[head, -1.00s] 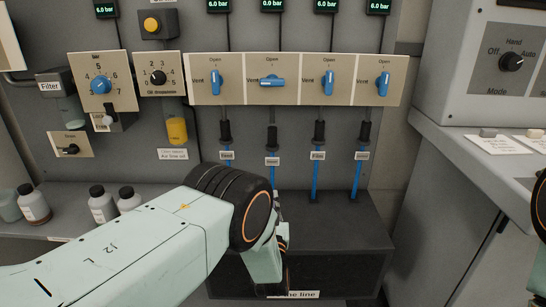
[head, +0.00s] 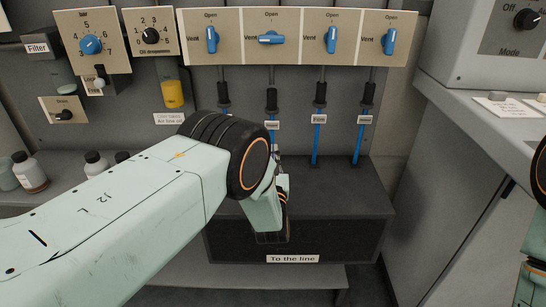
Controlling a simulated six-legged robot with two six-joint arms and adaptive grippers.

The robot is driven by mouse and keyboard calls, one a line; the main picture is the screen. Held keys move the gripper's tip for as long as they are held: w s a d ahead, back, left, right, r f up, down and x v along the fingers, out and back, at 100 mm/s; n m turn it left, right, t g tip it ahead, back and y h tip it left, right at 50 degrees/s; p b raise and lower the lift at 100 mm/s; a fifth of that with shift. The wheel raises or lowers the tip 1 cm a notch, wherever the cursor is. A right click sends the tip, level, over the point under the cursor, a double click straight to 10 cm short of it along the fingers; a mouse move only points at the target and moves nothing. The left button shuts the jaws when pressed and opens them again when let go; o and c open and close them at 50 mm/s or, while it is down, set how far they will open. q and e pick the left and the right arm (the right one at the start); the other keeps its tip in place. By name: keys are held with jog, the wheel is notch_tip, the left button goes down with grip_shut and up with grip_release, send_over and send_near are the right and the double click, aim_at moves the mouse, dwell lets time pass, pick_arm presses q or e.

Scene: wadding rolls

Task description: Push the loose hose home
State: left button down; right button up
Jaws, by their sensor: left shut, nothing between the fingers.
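Several blue hoses hang under the valve panel (head: 290,57), each with a black connector at its top. The second hose's connector (head: 271,99) sits slightly lower than its neighbours, as does its tag (head: 272,125). The blue valve handle (head: 271,38) above it lies horizontal, towards Vent; the other handles stand upright. My left gripper (head: 271,237) is shut and empty, pointing down in front of the dark box marked To the line (head: 345,235), below the second hose. My wrist hides this hose's lower part and most of the first hose (head: 223,92). My right gripper is out of view.
The third hose (head: 317,145) and fourth hose (head: 359,143) hang close to the right. Bottles (head: 30,172) stand on the left shelf. A grey cabinet (head: 465,150) bounds the right side. Part of my right arm shows at the right edge.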

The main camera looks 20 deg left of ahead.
aim_at(273, 114)
pick_arm(q)
jog(key=w+a+r+b, duration=0.2)
jog(key=w+r+b, duration=0.1)
jog(key=w+r, duration=0.2)
jog(key=shift+w+r, duration=0.4)
jog(key=shift+w, duration=0.65)
jog(key=shift+r+p, duration=1.1)
jog(key=shift+r, duration=0.35)
jog(key=shift+f, duration=0.1)
